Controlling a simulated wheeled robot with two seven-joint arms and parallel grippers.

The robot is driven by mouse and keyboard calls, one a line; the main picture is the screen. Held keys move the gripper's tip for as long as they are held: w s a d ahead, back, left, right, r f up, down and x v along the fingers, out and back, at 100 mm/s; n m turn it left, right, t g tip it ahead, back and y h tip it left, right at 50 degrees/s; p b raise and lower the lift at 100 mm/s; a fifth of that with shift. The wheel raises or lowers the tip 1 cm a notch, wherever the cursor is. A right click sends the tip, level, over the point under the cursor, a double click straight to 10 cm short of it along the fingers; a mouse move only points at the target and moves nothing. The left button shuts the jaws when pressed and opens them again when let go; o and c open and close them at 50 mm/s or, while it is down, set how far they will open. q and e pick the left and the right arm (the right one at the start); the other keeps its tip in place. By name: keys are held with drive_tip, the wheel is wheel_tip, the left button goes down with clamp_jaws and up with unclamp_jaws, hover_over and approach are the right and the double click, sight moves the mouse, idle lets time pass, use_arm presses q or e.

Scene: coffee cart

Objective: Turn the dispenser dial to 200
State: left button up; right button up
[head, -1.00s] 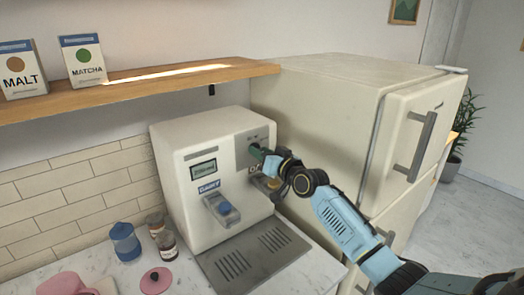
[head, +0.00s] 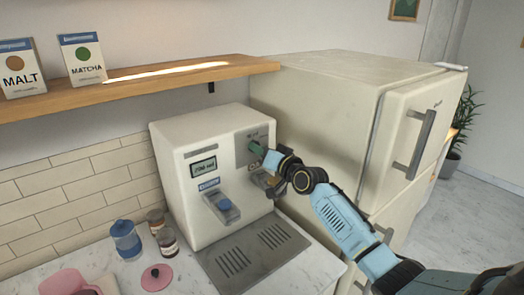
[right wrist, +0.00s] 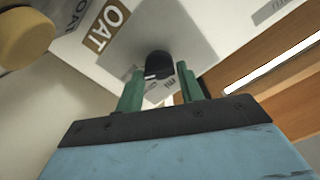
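The cream dispenser (head: 205,140) stands on the counter against the tiled wall. Its small display (head: 203,168) seems to read 200 ml. The dark round dial (right wrist: 158,65) sits on a grey panel (head: 243,143) at the upper right of the front. In the head view my right gripper hides the dial. In the right wrist view the green fingers of my right gripper (right wrist: 160,92) are apart, with the dial just beyond and between their tips. I see no clear contact. My left gripper is not in view.
A cream fridge (head: 330,105) stands close on the right. Jars (head: 167,242), a blue canister (head: 126,240) and a pink lid (head: 157,277) are at left. A wooden shelf (head: 130,88) runs above.

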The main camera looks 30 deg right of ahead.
drive_tip(key=o, duration=0.3)
drive_tip(key=s+d+b, duration=0.1)
drive_tip(key=s, duration=1.2)
drive_tip(key=shift+s, duration=0.2)
